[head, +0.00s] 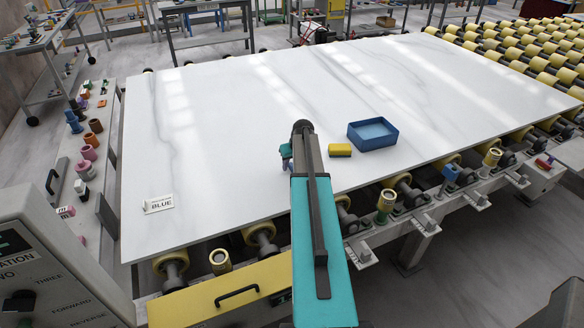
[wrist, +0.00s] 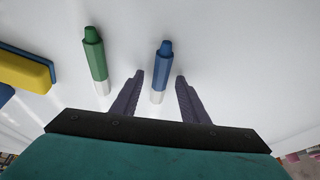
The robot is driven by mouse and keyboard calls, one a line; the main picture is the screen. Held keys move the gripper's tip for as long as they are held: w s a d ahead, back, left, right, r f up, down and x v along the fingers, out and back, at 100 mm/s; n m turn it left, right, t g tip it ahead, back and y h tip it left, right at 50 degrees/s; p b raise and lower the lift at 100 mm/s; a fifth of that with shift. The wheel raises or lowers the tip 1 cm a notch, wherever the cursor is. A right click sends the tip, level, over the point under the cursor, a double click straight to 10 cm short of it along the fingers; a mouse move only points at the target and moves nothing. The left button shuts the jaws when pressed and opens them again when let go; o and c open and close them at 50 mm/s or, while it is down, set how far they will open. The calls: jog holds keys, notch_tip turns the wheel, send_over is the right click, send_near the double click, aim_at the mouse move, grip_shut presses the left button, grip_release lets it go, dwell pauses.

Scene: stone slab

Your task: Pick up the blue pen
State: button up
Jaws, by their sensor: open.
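A blue pen (wrist: 163,68) with a white lower end lies on the white stone slab in the wrist view. My gripper (wrist: 158,76) is open, with one finger on each side of the pen's white end. The frames do not show clear contact between the fingers and the pen. In the head view my arm covers the spot, so the pen cannot be made out there. A green pen (wrist: 94,55) with a white end lies left of the blue pen, outside my left finger.
A yellow and blue block (wrist: 24,70) lies left of the green pen; it also shows in the head view (head: 340,150). A blue open box (head: 373,133) stands right of it. A card reading BLUE (head: 158,203) stands at the slab's left. Much of the slab (head: 220,120) is clear.

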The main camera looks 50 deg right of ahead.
aim_at(291, 164)
jog(key=shift+c, duration=0.2)
grip_shut()
jog(key=shift+r, duration=0.1)
jog(key=shift+r+b, duration=0.9)
jog(key=shift+r, duration=0.45)
jog(key=shift+s+a+r, duration=0.1)
jog(key=shift+s+r, duration=0.05)
jog(key=shift+r, duration=0.15)
jog(key=s+a+b, duration=0.1)
jog(key=s+a, duration=0.2)
jog(key=s, duration=0.1)
jog(key=s+a+r+b, duration=0.1)
jog(key=s+a+b, duration=0.1)
jog(key=s, duration=0.2)
jog(key=s+a+b, duration=0.1)
jog(key=s+a, duration=0.2)
jog(key=s, duration=0.2)
jog(key=shift+a+r+b, duration=0.25)
jog(key=shift+a+b, duration=0.1)
jog(key=shift+a, duration=0.1)
